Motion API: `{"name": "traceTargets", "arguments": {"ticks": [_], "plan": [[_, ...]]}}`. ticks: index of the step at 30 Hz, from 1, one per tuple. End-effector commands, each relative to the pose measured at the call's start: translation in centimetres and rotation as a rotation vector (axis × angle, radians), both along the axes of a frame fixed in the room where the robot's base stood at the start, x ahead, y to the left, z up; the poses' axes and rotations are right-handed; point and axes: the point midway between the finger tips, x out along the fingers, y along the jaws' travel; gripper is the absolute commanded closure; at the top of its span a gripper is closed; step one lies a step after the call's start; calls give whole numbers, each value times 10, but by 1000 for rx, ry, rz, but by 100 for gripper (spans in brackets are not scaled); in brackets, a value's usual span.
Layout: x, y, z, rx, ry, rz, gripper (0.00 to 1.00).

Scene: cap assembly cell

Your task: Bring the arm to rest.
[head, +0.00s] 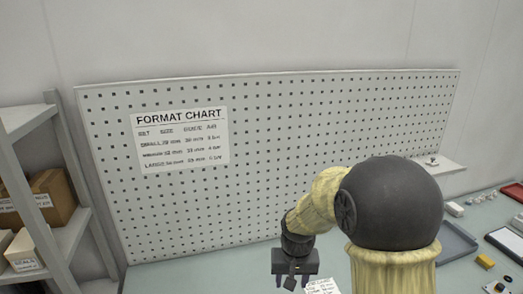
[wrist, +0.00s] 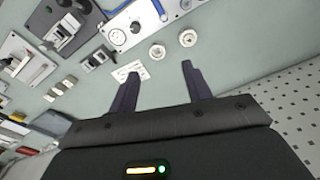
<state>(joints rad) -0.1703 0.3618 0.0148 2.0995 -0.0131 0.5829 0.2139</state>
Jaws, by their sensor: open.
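My gripper (head: 292,281) hangs low in front of the pegboard in the head view, at the end of my bent arm, near the bottom edge of the picture. In the wrist view my gripper (wrist: 158,82) shows two dark fingers spread apart with nothing between them. Beyond the fingertips is the grey-green table top (wrist: 215,40). My arm's large dark joint hides part of the bench in the head view.
A pegboard (head: 300,130) with a format chart (head: 181,140) stands behind the bench. Shelves with cardboard boxes (head: 45,200) are at left. A grey tray (head: 457,243) lies at right. Two round white parts (wrist: 157,51) (wrist: 188,38) and several devices (wrist: 128,30) lie beyond the fingers.

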Motion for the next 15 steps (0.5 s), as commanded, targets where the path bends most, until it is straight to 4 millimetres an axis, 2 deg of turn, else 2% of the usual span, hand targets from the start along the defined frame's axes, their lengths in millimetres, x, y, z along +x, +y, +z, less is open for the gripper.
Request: {"name": "traceTargets", "arguments": {"ticks": [1,3,9,12,15], "plan": [[-17,-15,7,1,-21,-3,51],[-39,-31,14,-1,-46,0,51],[-100,-66,22,-12,-114,11,51],[-118,-73,22,-17,-131,15,51],[-125,-76,22,-19,-137,17,51]]}}
